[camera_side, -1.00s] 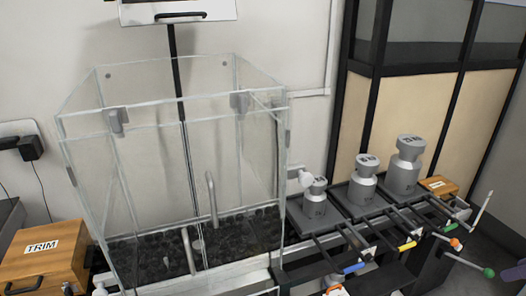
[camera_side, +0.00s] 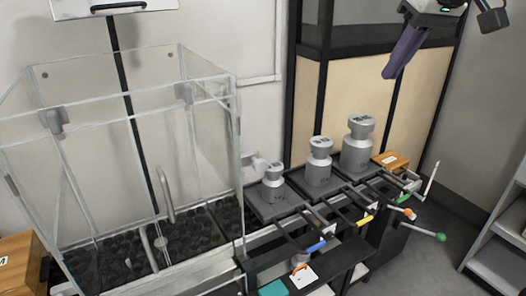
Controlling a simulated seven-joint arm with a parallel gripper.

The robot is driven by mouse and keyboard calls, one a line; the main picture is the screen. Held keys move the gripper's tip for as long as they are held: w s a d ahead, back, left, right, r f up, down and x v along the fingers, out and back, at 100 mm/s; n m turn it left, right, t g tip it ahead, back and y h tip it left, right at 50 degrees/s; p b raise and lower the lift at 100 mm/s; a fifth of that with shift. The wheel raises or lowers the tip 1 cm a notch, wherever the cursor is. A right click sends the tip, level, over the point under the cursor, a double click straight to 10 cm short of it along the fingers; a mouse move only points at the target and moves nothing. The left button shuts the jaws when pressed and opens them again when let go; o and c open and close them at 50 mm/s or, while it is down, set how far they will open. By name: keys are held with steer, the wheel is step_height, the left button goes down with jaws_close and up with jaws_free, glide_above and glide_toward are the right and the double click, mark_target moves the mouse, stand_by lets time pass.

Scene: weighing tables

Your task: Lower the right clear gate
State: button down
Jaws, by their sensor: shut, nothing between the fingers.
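A clear-walled case (camera_side: 118,95) with pale edges stands on the left over a bed of dark lumps. Its right clear side (camera_side: 236,135) is upright, with a small grey fitting on its edge. Grey clips sit on the front panel's upper edge, one at the left (camera_side: 54,121) and one at the right (camera_side: 184,93). I cannot tell which clear pane is the right gate, or its exact height.
Several grey weights, including a large one (camera_side: 357,145), stand on dark trays right of the case. Levers with coloured ends, one blue (camera_side: 316,246), stick out in front. Grey shelves (camera_side: 505,245) stand far right.

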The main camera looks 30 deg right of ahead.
steer(key=w+a, duration=0.8)
steer(key=w, duration=0.1)
steer(key=n+g, duration=0.1)
steer(key=n, duration=0.1)
glide_toward(260, 162)
steer(key=x, duration=0.6)
steer(key=shift+w+f, duration=0.2)
step_height(260, 162, down, 21)
steer(key=shift+d+f, duration=0.1)
